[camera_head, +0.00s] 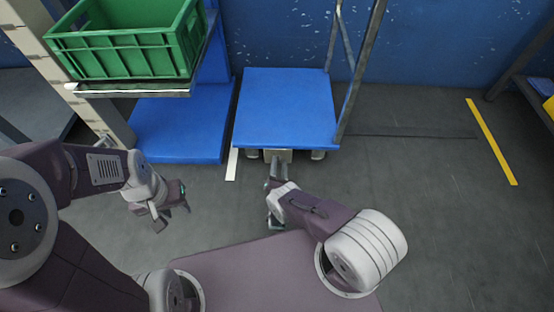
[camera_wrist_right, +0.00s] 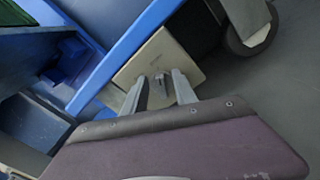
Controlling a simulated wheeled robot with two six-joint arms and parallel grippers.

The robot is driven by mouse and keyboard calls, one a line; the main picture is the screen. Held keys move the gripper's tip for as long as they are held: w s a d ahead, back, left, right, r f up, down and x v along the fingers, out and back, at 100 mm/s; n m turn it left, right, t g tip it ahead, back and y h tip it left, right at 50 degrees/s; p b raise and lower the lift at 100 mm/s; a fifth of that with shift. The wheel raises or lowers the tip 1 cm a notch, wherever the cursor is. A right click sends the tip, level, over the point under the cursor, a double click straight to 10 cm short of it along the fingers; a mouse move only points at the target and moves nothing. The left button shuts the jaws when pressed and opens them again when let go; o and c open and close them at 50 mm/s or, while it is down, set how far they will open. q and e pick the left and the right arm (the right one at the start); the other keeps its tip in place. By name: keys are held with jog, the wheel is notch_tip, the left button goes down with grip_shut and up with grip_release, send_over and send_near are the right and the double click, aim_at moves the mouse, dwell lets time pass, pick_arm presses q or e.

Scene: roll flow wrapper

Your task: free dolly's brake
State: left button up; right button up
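The dolly has a blue deck (camera_head: 288,108) and an upright metal handle frame at its right side. A beige brake box (camera_head: 284,155) sits under the deck's near edge; it fills the middle of the right wrist view (camera_wrist_right: 168,52). My right gripper (camera_head: 275,165) is at this box. In the wrist view its two fingers (camera_wrist_right: 159,85) are apart, with a small grey lever (camera_wrist_right: 160,82) showing between them. I cannot tell whether either finger touches the lever. My left gripper (camera_head: 174,212) is open and empty over the floor at the left.
A green crate (camera_head: 130,45) stands on a shelf at the upper left, above a blue platform (camera_head: 178,128). A caster wheel (camera_wrist_right: 252,30) of the dolly shows in the wrist view. A yellow floor line (camera_head: 492,142) lies right; the floor between is clear.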

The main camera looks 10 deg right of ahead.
grip_shut()
jog(key=n, duration=0.2)
jog(key=n+b, duration=0.1)
jog(key=n, duration=0.2)
jog(key=shift+a+n+b, duration=0.3)
jog(key=shift+n, duration=0.1)
jog(key=n, duration=0.2)
jog(key=n+b, duration=0.1)
jog(key=n, duration=0.2)
jog(key=shift+w+a+n+b, duration=0.1)
jog(key=shift+a+n+b, duration=0.2)
jog(key=shift+n, duration=0.4)
grip_release()
jog(key=shift+a+f, duration=0.1)
